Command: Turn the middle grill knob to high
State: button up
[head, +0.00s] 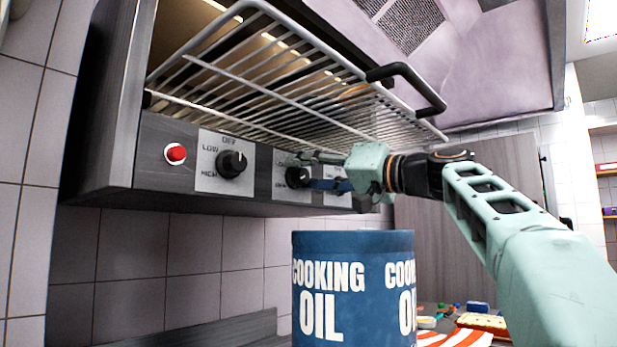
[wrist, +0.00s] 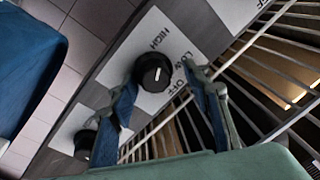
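The middle grill knob (head: 297,177) is a round black knob on a pale plate on the grill's front panel. In the wrist view the knob (wrist: 152,72) shows whole, with HIGH, LOW and OFF printed around it. My gripper (head: 318,171) is in front of this knob. In the wrist view my gripper (wrist: 160,80) is open, with a finger on either side of the knob. I cannot tell whether either finger touches it.
The left knob (head: 231,163) and a red button (head: 176,153) are further left on the panel. The right knob (wrist: 85,145) shows in the wrist view. A wire rack (head: 270,80) juts out above. A blue cooking oil can (head: 353,300) stands below my gripper.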

jog(key=shift+f, duration=0.2)
jog(key=shift+d, duration=0.15)
jog(key=shift+s+d+f, duration=0.1)
jog(key=shift+s+d, duration=0.05)
jog(key=shift+d, duration=0.15)
jog(key=v, duration=1.1)
